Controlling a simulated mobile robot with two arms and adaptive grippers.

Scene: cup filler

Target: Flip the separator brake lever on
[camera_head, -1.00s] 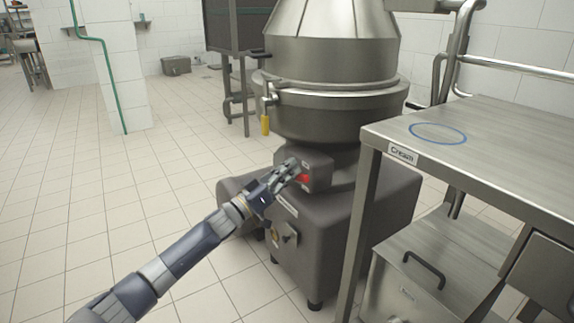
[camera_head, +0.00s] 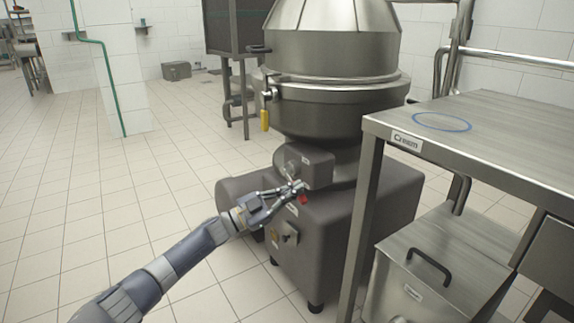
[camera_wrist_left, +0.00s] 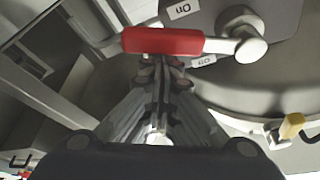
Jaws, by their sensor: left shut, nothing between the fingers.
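The separator (camera_head: 335,115) stands in the middle of the head view. Its brake housing (camera_head: 318,166) sits on the base. The red brake lever (camera_head: 304,199) shows as a small red patch just below my fingertips. In the left wrist view the red lever (camera_wrist_left: 160,40) runs left from a round metal pivot (camera_wrist_left: 245,45), with an "On" label (camera_wrist_left: 182,9) beside it. My left gripper (camera_head: 296,187) is shut and empty, its tips close to the lever; I cannot tell whether they touch it. It also shows in the wrist view (camera_wrist_left: 168,68). My right gripper is not in view.
A steel table (camera_head: 500,125) with a "Cream" label and a blue ring (camera_head: 441,122) stands close on the right. A lidded steel box (camera_head: 440,250) is under it. A yellow-handled valve (camera_head: 264,120) hangs on the separator's left.

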